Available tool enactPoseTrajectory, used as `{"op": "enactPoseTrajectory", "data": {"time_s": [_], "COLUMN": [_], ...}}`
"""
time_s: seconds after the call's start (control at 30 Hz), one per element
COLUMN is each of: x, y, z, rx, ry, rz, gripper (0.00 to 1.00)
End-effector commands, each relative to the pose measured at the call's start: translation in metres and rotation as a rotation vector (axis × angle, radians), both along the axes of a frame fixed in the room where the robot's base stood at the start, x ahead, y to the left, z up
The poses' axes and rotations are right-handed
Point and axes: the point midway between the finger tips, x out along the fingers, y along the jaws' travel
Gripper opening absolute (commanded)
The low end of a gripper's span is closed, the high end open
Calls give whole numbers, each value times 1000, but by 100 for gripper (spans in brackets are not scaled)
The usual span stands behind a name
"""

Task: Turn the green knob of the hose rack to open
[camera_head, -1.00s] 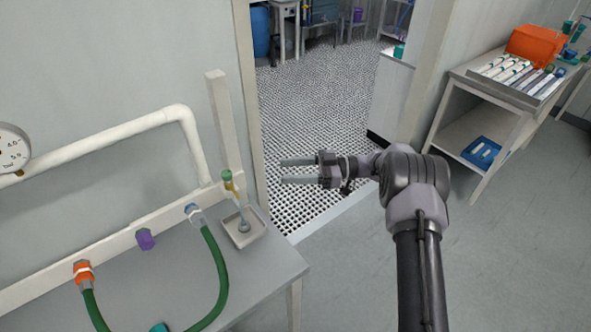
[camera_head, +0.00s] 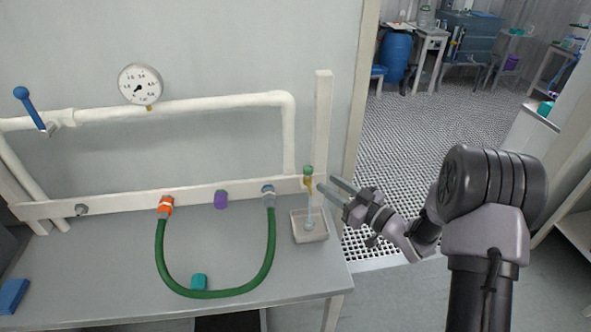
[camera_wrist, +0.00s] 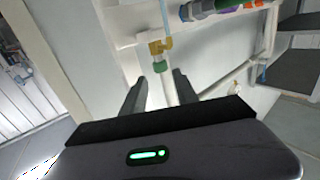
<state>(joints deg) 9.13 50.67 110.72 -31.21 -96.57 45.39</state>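The green knob (camera_head: 308,170) sits on a small brass valve (camera_head: 308,182) at the right end of the white hose rack rail (camera_head: 120,205). In the wrist view the green knob (camera_wrist: 133,67) and brass valve (camera_wrist: 160,46) show just beyond the fingertips. My gripper (camera_head: 324,182) is open and empty, its fingers pointing left toward the valve, close to the knob. Contact with the knob is not visible.
A shallow tray (camera_head: 297,231) stands below the valve. A green hose (camera_head: 215,292) loops from an orange fitting (camera_head: 165,206) to a blue-grey one (camera_head: 268,192), with a purple cap (camera_head: 221,199) between. A white post (camera_head: 322,125) rises behind the valve. A doorway lies right.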

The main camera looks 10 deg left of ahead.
Motion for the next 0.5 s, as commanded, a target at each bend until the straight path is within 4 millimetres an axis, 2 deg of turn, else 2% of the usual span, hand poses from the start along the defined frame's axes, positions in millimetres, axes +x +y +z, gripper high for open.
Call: {"op": "enactPoseTrajectory", "data": {"time_s": [0.03, 0.2, 0.5], "x": [8, 37, 70], "y": [13, 47, 85], "z": [-2, -2, -2], "rx": [-1, -1, 1], "ry": [-3, -2, -1], "rz": [6, 5, 3], "gripper": [36, 36, 36]}}
